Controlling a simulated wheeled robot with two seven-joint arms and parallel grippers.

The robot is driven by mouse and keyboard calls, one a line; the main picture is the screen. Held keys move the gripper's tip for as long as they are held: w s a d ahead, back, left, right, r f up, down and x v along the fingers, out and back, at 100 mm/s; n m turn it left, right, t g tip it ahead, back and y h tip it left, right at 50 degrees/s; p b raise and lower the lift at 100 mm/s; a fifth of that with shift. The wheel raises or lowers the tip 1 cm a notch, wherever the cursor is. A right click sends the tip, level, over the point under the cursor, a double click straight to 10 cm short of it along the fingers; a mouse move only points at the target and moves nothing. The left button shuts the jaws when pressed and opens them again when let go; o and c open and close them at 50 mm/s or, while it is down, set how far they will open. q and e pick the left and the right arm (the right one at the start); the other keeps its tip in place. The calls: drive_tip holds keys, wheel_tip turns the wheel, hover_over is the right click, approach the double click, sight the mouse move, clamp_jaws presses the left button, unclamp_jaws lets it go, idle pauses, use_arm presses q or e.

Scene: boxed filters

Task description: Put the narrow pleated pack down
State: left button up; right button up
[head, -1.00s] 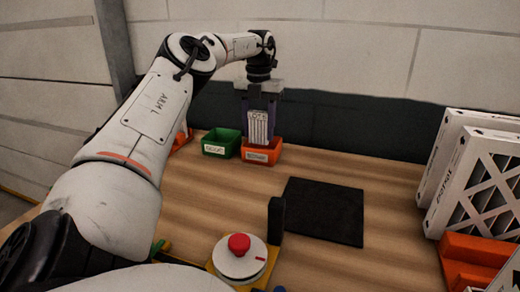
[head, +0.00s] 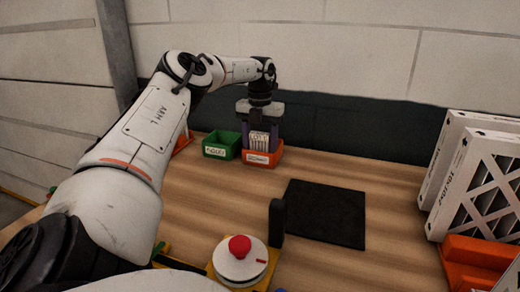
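The narrow pleated pack (head: 259,141) is a small white ribbed block. It stands upright with its lower part inside the orange bin (head: 262,159) at the back of the table. My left gripper (head: 260,138) points straight down over that bin, with one dark finger on each side of the pack. The fingers appear to be closed on it. The bin's front wall hides the pack's bottom, so I cannot tell whether it touches the bin floor. My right gripper is not in view.
A green bin (head: 219,146) stands directly left of the orange bin. A black mat (head: 325,213) lies mid-table. Large framed filters (head: 481,185) stand at the right by an orange holder (head: 478,259). A red-buttoned device (head: 239,260) sits at the front.

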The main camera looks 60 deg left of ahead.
use_arm(q)
drive_tip(key=shift+r, duration=0.2)
wheel_tip(320, 180, up, 11)
drive_tip(key=shift+r+p, duration=0.2)
drive_tip(key=shift+p, duration=0.95)
drive_tip(key=shift+r, duration=0.35)
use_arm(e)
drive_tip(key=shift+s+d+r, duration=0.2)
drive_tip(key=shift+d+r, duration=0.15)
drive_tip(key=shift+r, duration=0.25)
